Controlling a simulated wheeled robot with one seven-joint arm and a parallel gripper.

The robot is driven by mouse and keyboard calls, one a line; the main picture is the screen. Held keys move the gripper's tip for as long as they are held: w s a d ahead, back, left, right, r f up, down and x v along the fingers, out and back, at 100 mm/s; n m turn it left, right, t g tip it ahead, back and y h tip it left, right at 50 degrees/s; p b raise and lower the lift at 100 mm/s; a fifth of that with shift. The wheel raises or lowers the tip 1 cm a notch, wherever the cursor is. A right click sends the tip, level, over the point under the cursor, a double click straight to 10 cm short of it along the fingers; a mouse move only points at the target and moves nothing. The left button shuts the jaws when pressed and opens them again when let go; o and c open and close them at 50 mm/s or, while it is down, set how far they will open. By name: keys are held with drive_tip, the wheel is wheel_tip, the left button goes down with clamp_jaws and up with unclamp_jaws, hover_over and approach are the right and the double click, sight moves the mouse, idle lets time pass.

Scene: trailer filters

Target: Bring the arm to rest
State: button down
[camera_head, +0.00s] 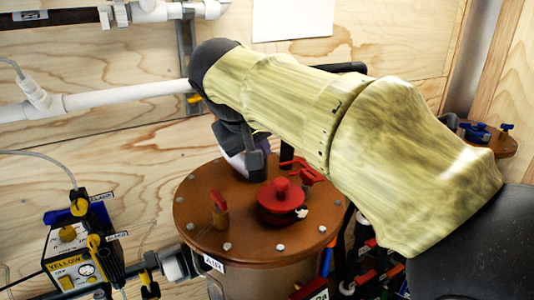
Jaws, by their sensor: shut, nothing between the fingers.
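My arm (300,110), in a yellowish sleeve, reaches from the lower right to the upper left across the camera_head view. Its dark wrist end (212,62) bends downward. My gripper (256,163) points down over the back of a brown round lid and is partly hidden by the arm. It is shut and holds nothing. I cannot tell whether its tips touch the lid.
The brown lid (215,235) carries a red knob (281,201), a red-handled valve (220,208) and red clips (303,170). A yellow-labelled box (72,255) with valves stands at left. White pipes (120,97) run along the wooden wall.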

wheel_tip(320, 180, up, 10)
drive_tip(key=p, duration=1)
